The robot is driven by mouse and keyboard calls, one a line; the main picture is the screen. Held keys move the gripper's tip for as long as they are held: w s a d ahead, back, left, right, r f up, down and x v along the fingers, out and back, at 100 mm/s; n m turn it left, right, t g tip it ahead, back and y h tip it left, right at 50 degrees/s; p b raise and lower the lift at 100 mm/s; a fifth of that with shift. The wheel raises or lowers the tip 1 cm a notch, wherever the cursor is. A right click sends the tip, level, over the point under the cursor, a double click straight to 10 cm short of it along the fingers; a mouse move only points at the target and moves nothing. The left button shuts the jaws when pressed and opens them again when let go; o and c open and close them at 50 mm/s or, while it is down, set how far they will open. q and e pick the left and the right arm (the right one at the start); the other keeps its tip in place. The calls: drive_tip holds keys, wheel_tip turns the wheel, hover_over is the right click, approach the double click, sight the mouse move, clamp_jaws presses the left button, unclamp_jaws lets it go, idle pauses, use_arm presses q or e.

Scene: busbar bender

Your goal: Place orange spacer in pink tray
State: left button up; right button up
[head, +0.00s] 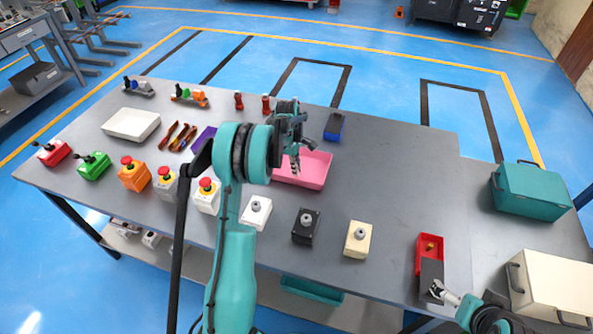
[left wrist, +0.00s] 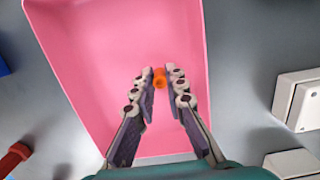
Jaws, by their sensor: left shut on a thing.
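The pink tray (head: 312,170) lies on the grey table near its middle, partly hidden by my left arm in the head view. In the left wrist view the tray (left wrist: 110,60) fills most of the picture and looks empty. My left gripper (head: 294,168) hangs over the tray. In the left wrist view its fingertips (left wrist: 159,80) are shut on the small orange spacer (left wrist: 159,77), which shows over the tray floor. The spacer cannot be made out in the head view. My right gripper (head: 437,289) is at the lower right, by a dark plate; its opening is unclear.
A blue box (head: 334,126) stands just behind the tray. A teal case (head: 530,190) is at right. The table right of the tray is clear.

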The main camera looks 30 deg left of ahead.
use_arm(q)
drive_tip(key=shift+f, duration=0.25)
drive_tip(key=o, duration=0.4)
drive_tip(key=shift+f, duration=0.1)
drive_tip(key=shift+c, duration=0.2)
drive_tip(key=o, duration=0.3)
drive_tip(key=shift+o, duration=0.2)
